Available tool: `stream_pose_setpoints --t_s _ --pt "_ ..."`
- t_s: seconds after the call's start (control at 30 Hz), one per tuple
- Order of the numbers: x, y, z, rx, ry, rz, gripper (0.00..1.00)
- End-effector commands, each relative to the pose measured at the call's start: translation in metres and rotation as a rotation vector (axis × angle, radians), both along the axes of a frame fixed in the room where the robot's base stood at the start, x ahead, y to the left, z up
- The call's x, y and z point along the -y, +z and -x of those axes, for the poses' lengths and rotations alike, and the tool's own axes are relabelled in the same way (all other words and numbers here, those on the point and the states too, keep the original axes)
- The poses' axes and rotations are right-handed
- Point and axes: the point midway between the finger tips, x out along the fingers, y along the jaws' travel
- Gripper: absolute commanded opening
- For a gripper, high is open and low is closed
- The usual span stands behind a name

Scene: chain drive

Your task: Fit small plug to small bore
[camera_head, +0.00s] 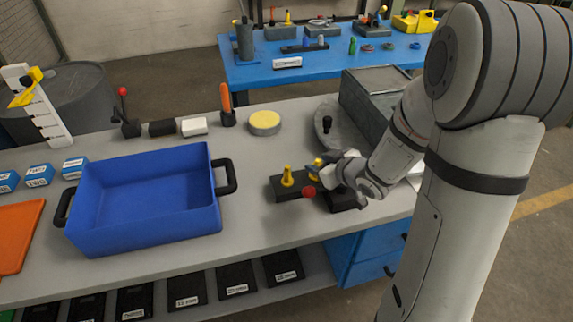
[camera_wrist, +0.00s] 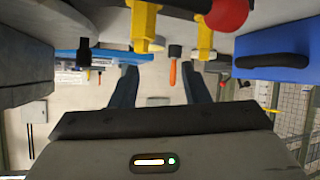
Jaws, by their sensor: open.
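Two yellow plugs stand upright at a dark block (camera_head: 280,192) right of the blue tray. The left yellow plug (camera_head: 287,176) is clear in the head view; the other yellow plug (camera_head: 314,168) is close beside my gripper (camera_head: 335,172). In the wrist view, which looks upside down, one yellow plug (camera_wrist: 143,25) and another yellow plug (camera_wrist: 206,40) show at the top. My gripper's dark fingers (camera_wrist: 162,78) are apart, with nothing seen held between them. I cannot tell which plug is the small one, and no small bore can be made out.
A red ball (camera_head: 308,191) is in front of the plugs, close to my gripper. The blue tray (camera_head: 145,205) stands to the left. A yellow-topped disc (camera_head: 264,122) and an orange handle (camera_head: 226,98) stand behind. A grey box (camera_head: 375,95) is at the back right.

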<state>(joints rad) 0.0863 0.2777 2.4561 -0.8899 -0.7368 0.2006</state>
Motion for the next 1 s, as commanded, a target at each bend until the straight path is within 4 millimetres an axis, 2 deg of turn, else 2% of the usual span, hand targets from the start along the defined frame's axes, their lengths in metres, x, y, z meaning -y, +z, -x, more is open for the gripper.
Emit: stream_pose_setpoints --t_s 0.03,0.13,0.37,1.0 --pt "-0.01 -0.008 0.002 0.007 0.052 -0.045 0.42" --pt "-0.028 -0.015 0.008 0.025 0.136 -0.13 0.42" --pt "-0.049 -0.02 0.016 0.04 0.231 -0.235 0.42" --pt "-0.1 -0.042 -0.032 0.041 0.233 -0.237 0.42"
